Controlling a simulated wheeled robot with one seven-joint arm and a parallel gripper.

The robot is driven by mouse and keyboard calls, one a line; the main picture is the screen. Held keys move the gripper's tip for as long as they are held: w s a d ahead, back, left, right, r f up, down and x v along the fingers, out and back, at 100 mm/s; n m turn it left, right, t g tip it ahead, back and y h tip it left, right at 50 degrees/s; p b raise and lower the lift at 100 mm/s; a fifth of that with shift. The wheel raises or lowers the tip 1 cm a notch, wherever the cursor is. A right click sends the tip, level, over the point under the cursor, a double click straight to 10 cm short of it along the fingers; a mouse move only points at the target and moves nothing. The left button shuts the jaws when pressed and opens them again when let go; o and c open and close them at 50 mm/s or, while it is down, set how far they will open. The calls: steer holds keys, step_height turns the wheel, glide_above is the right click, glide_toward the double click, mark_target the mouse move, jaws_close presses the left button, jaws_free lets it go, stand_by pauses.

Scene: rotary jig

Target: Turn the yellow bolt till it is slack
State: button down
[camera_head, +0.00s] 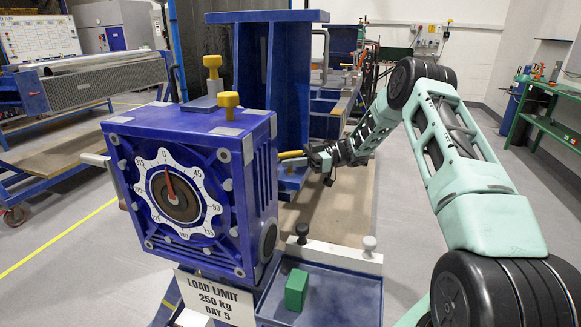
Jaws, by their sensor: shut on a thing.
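A blue box-shaped jig (260,150) stands at the left centre, with a white toothed dial on its front face (178,193). A short yellow bolt (291,154) shows beside the jig's right side, at the tip of my gripper (308,160). My gripper reaches in from the right and is shut on this yellow piece. The jaws are small in the picture and hide part of it. I cannot tell how far the bolt is turned. Two other yellow knobbed pieces stand upright on top of the jig, one at the back (212,66) and one nearer (228,103).
A blue tray (335,305) in front holds a green block (296,290). A white bar with knobs (335,257) lies behind it. A load limit sign (214,297) hangs below the dial. A tall blue upright frame (290,75) stands close behind my gripper. Grey floor is open at right.

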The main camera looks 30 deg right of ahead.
steer(key=n+g, duration=0.1)
steer(key=g, duration=0.1)
steer(key=shift+n+g+y+b, duration=0.3)
steer(key=shift+n+g+b, duration=0.1)
steer(key=shift+r, duration=0.1)
stand_by(0.8)
steer(key=c, duration=1.6)
jaws_free()
steer(key=shift+d, duration=0.25)
steer(key=d, duration=0.5)
steer(key=s+d+b, duration=0.1)
steer(key=d, duration=0.5)
steer(key=s+d+b, duration=0.1)
steer(key=d, duration=0.4)
steer(key=shift+s+d, duration=0.25)
steer(key=shift+d, duration=0.1)
